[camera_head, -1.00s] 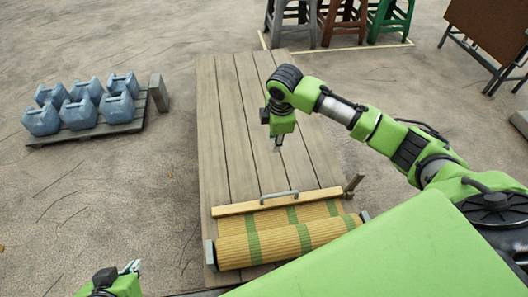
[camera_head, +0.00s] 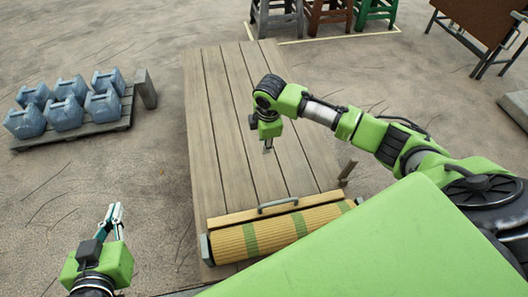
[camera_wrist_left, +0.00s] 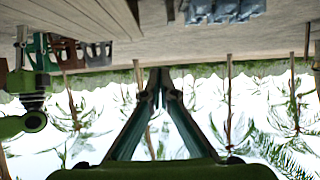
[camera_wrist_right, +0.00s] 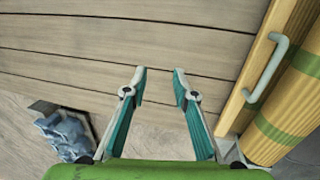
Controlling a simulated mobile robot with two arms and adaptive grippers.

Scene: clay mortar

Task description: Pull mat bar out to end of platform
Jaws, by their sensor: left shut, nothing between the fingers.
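The mat bar (camera_head: 235,217) is a pale wooden bar with a grey handle (camera_head: 278,204). It lies across the near part of the plank platform (camera_head: 215,130), right against the yellow and green rolled mat (camera_head: 275,232). My right gripper (camera_head: 268,149) is above the planks, beyond the bar and apart from it. In the right wrist view its fingers (camera_wrist_right: 159,71) are spread with nothing between them, and the handle (camera_wrist_right: 267,68) is to their right. My left gripper (camera_head: 117,208) is left of the platform, off it. Its fingertips (camera_wrist_left: 159,74) meet, empty.
Several blue jugs (camera_head: 65,115) stand on a pallet (camera_head: 75,135) at the left. Stools (camera_head: 330,15) stand beyond the platform's far end. A short post (camera_head: 347,172) is at the platform's right edge. The planks beyond the bar are clear.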

